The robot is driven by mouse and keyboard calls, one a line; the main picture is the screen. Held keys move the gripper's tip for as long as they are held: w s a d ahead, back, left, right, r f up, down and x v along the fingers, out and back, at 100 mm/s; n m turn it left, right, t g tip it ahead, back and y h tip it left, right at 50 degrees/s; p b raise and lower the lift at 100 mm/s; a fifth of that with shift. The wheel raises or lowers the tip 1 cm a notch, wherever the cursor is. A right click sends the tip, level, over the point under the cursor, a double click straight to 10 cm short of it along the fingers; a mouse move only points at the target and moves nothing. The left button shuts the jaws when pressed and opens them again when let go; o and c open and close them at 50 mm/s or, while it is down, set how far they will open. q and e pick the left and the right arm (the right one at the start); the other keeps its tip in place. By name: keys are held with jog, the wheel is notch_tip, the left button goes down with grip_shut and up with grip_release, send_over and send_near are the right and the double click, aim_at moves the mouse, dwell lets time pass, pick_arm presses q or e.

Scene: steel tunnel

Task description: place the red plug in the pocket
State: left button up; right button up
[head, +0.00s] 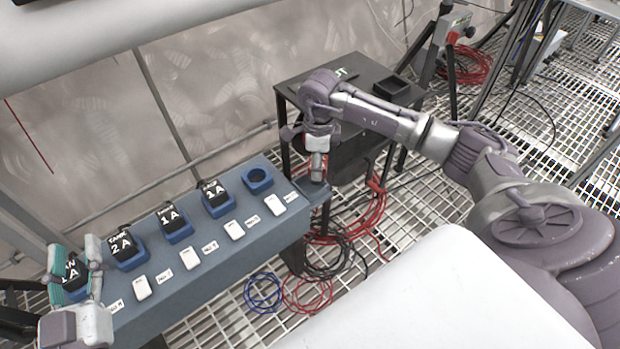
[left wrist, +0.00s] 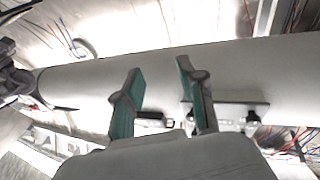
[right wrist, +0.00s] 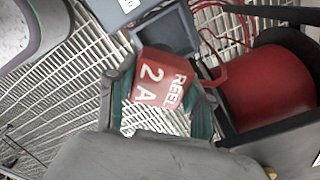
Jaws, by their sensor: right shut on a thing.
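The red plug (right wrist: 160,78), marked "REEL 2 A", sits between the fingers of my right gripper (right wrist: 160,103), which is shut on it. In the head view my right gripper (head: 318,170) hangs over the right end of the blue-grey bench; the plug is hard to make out there. A square, open, grey-blue pocket (right wrist: 187,43) lies just beyond the plug in the right wrist view, and the plug appears outside it. In the head view the gripper largely covers this pocket (head: 318,195). My left gripper (head: 78,262) is open and empty at the bench's left end.
The bench (head: 215,232) carries several black plugs in blue sockets, one empty round socket (head: 257,179) and white switches. A black table (head: 345,72) with an open black box (head: 392,86) stands behind. A red drum (right wrist: 268,82) and loose red cables (head: 350,220) are near the right gripper.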

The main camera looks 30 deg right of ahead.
aim_at(310, 175)
jog(key=shift+w+a+f, duration=0.6)
jog(key=shift+w+f, duration=0.1)
jog(key=shift+w, duration=0.05)
notch_tip(310, 175, down, 4)
jog(key=shift+r+b, duration=0.25)
jog(key=shift+b, duration=0.6)
pick_arm(q)
jog(key=s+r+t+h, duration=0.1)
jog(key=s+r+t, duration=0.2)
jog(key=r+t, duration=0.2)
jog(key=shift+s+d+r+t+h, duration=0.15)
jog(key=shift+s+r+t+h, duration=0.2)
jog(key=shift+r, duration=1)
pick_arm(e)
jog(key=shift+f, duration=0.15)
pick_arm(q)
jog(key=shift+w, duration=0.1)
pick_arm(e)
jog(key=shift+f, duration=0.1)
jog(key=o, duration=1.2)
pick_arm(q)
jog(key=shift+r, duration=0.15)
